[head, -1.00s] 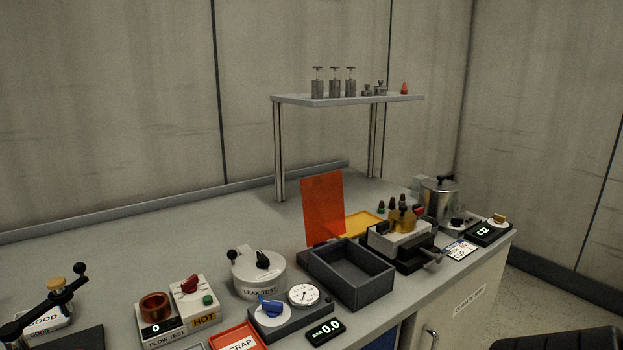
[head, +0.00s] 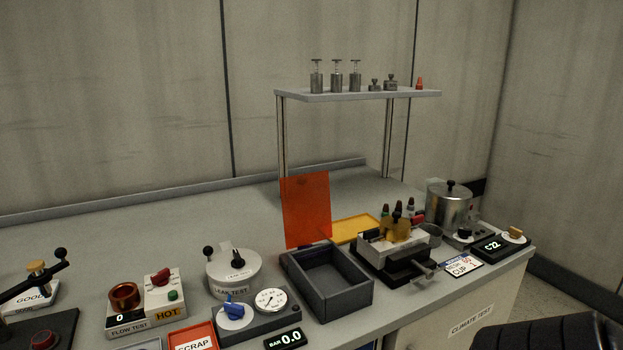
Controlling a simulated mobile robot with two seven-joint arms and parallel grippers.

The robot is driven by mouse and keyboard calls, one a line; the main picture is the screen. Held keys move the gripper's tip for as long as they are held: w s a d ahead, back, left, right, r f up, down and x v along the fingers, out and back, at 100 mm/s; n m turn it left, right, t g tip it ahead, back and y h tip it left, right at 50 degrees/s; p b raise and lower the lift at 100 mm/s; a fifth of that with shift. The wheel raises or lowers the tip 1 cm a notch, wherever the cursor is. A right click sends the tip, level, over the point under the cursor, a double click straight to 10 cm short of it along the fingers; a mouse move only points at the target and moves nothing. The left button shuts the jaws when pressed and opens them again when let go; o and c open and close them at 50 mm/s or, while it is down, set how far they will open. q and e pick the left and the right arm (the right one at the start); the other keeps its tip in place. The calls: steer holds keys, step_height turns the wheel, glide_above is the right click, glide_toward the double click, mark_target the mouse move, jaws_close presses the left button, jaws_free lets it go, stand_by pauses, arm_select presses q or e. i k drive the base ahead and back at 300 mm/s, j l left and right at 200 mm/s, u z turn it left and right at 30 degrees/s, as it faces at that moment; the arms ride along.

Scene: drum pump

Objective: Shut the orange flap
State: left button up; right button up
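The orange flap (head: 306,209) is a flat translucent orange panel. It stands upright, raised at the back edge of a dark grey open box (head: 346,301) on the bench. The box looks empty inside. Neither of my grippers shows in the head view, and nothing touches the flap.
Left of the box are the leak test pot (head: 235,271), a gauge block (head: 252,318) and a red scrap tray (head: 193,338). Right of it are a vise-like fixture (head: 394,253) and a yellow tray (head: 354,229). A shelf (head: 355,96) with metal weights stands behind. A dark chair (head: 550,336) is at front right.

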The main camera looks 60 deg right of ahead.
mark_target(306, 201)
steer(key=k+l+u, duration=0.1)
steer(key=k+l, duration=0.3)
steer(key=l, duration=0.3)
steer(key=k+l+u, duration=0.1)
steer(key=k+l, duration=0.35)
steer(key=l, duration=0.2)
steer(key=k+l+u, duration=0.1)
steer(key=k+l, duration=0.4)
steer(key=l, duration=0.1)
